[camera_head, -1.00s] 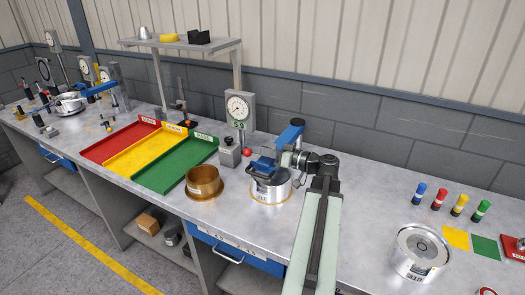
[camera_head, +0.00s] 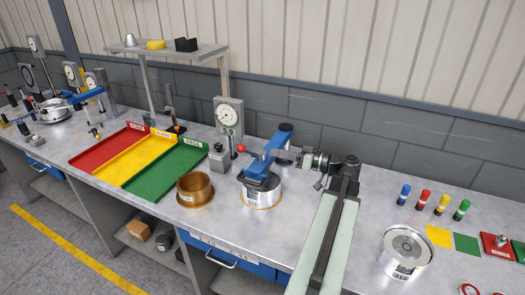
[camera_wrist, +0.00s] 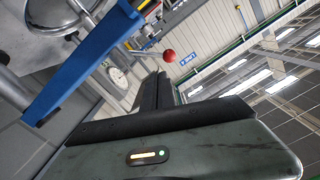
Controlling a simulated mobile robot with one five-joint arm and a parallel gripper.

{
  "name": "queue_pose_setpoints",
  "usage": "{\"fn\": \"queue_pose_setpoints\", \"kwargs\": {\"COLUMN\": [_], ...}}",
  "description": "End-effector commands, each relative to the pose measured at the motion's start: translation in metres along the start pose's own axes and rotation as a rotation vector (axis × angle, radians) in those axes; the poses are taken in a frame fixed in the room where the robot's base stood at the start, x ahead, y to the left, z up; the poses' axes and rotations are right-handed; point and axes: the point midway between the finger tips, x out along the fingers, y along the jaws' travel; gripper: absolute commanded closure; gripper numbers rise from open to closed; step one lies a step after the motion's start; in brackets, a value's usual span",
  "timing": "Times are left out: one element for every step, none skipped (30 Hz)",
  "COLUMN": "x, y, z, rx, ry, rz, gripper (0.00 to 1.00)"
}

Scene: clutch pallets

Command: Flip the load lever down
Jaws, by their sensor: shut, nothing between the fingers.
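A red ball knob (camera_head: 241,149), seemingly the end of the load lever, stands beside the dial gauge (camera_head: 229,116), left of the blue arm (camera_head: 270,148) of the test fixture. Its rod is too small to make out clearly. The blue arm reaches over a silver clutch drum (camera_head: 262,190). My gripper (camera_head: 283,153) is just right of and behind the blue arm, pointing left. In the wrist view my shut, empty fingers (camera_wrist: 157,90) point up the picture toward the red knob (camera_wrist: 168,55), apart from it. The blue arm (camera_wrist: 80,65) runs along their left.
A brass ring (camera_head: 195,188) stands left of the drum. Red, yellow and green trays (camera_head: 172,172) lie further left. A second drum (camera_head: 406,253) and several coloured pegs (camera_head: 442,204) stand at right. The bench between the drums is partly covered by my arm.

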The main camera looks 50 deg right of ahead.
Motion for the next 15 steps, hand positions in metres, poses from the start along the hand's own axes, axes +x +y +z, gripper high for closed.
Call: {"fn": "queue_pose_setpoints", "kwargs": {"x": [-0.004,-0.006,-0.008,-0.009,-0.009,-0.009,-0.007,-0.004,0.003,0.007,0.011,0.015,0.017,0.018,0.018], "y": [0.000,0.000,0.000,0.000,0.000,0.000,0.002,0.004,0.009,0.013,0.016,0.018,0.020,0.020,0.020], "z": [0.000,0.000,0.000,0.000,0.000,0.001,0.001,0.001,0.000,-0.003,-0.006,-0.010,-0.013,-0.016,-0.019], "rx": [0.000,0.000,0.000,0.000,0.000,0.002,0.014,0.042,0.101,0.151,0.200,0.255,0.287,0.308,0.322], "ry": [0.000,0.000,0.000,0.000,0.000,0.000,0.007,0.023,0.056,0.085,0.112,0.142,0.160,0.171,0.179], "rz": [0.001,0.001,0.001,0.001,0.001,0.001,0.002,0.003,0.006,0.007,0.007,0.006,0.005,0.004,0.004], "gripper": [1.00,1.00,1.00,1.00,1.00,1.00,1.00,1.00,1.00,1.00,1.00,1.00,1.00,1.00,1.00]}}
